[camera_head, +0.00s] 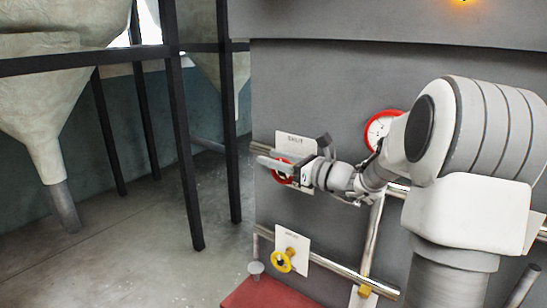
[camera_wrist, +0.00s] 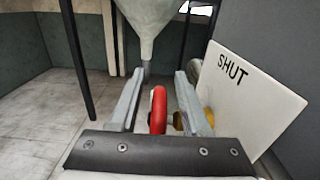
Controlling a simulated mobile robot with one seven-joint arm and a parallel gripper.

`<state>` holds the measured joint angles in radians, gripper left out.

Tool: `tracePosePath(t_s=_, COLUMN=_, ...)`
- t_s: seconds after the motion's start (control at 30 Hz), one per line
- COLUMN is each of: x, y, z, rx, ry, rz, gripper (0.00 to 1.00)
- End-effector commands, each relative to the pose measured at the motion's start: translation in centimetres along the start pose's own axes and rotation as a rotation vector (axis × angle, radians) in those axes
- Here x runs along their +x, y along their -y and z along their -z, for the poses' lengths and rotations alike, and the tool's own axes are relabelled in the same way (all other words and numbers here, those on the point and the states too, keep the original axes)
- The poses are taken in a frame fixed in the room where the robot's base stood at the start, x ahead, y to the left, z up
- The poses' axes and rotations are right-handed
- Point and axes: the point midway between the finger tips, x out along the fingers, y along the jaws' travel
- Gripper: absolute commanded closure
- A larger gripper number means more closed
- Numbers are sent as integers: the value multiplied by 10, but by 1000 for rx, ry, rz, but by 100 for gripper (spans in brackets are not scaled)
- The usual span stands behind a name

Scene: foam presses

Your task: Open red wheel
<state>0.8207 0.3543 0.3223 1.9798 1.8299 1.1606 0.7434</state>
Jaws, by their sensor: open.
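The red wheel (camera_head: 279,178) is mounted on a pipe at the grey wall, in front of a white plate. In the wrist view the red wheel (camera_wrist: 158,108) is seen nearly edge-on, with a brass-coloured part (camera_wrist: 207,117) on its right. My gripper (camera_head: 267,155) is at the wheel and partly covers it in the head view. In the wrist view my gripper (camera_wrist: 159,92) is open, with one finger on each side of the wheel's rim. Gaps show between the rim and both fingers. The white plate (camera_wrist: 245,88) reads "SHUT".
A yellow wheel (camera_head: 282,262) with its own white plate sits lower on another pipe (camera_head: 335,273). A red-rimmed gauge (camera_head: 381,127) is on the wall behind my arm. A red surface (camera_head: 268,295) lies below. Black posts (camera_head: 182,150) and hoppers stand left; the floor between is open.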

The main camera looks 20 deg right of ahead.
Motion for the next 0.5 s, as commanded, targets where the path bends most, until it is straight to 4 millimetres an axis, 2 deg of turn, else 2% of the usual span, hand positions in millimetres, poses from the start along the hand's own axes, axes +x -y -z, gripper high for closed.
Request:
tracePosePath(t_s=0.27, x=1, y=0, z=0, rx=0, ry=0, rz=0, gripper=54)
tracePosePath(t_s=0.5, x=1, y=0, z=0, rx=0, ry=0, rz=-1, gripper=98)
